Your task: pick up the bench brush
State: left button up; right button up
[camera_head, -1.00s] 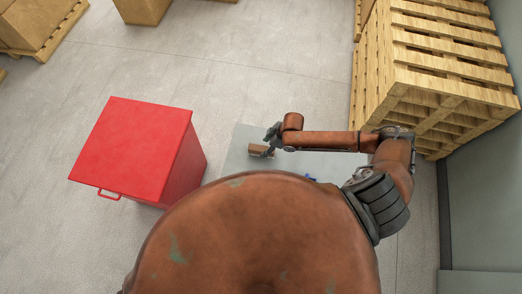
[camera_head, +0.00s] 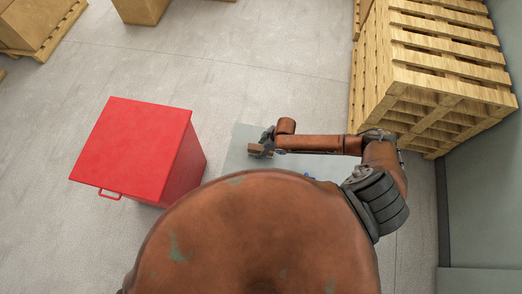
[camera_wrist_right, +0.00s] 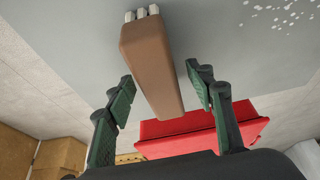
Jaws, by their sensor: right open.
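The bench brush is a brown block with white bristle tufts at one end. In the right wrist view the brush (camera_wrist_right: 148,60) reaches down between the two dark green fingers of my right gripper (camera_wrist_right: 160,75). The gripper is open, with a visible gap between each finger and the brush. In the head view the brush (camera_head: 255,148) shows as a small brown block on a grey table (camera_head: 240,137), with my right gripper (camera_head: 265,146) right at it and partly covering it. My left gripper is not in view.
A red box with a handle (camera_head: 130,145) stands left of the table. A tall stack of wooden pallets (camera_head: 430,70) stands at the right. A small blue thing (camera_head: 308,177) lies on the table, mostly hidden by my body.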

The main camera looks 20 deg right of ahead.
aim_at(259, 148)
jog(key=shift+f, duration=0.15)
jog(key=shift+c, duration=0.3)
jog(key=c, duration=1.2)
jog(key=shift+c, duration=0.2)
jog(key=shift+r, duration=0.6)
notch_tip(259, 148, up, 3)
jog(key=shift+s+d+f, duration=0.1)
jog(key=shift+s, duration=0.05)
jog(key=s+d+r+b, duration=0.2)
jog(key=s+d+r, duration=0.1)
jog(key=s+r, duration=0.6)
jog(key=s, duration=0.4)
jog(key=shift+d+r, duration=0.25)
jog(key=shift+d, duration=0.1)
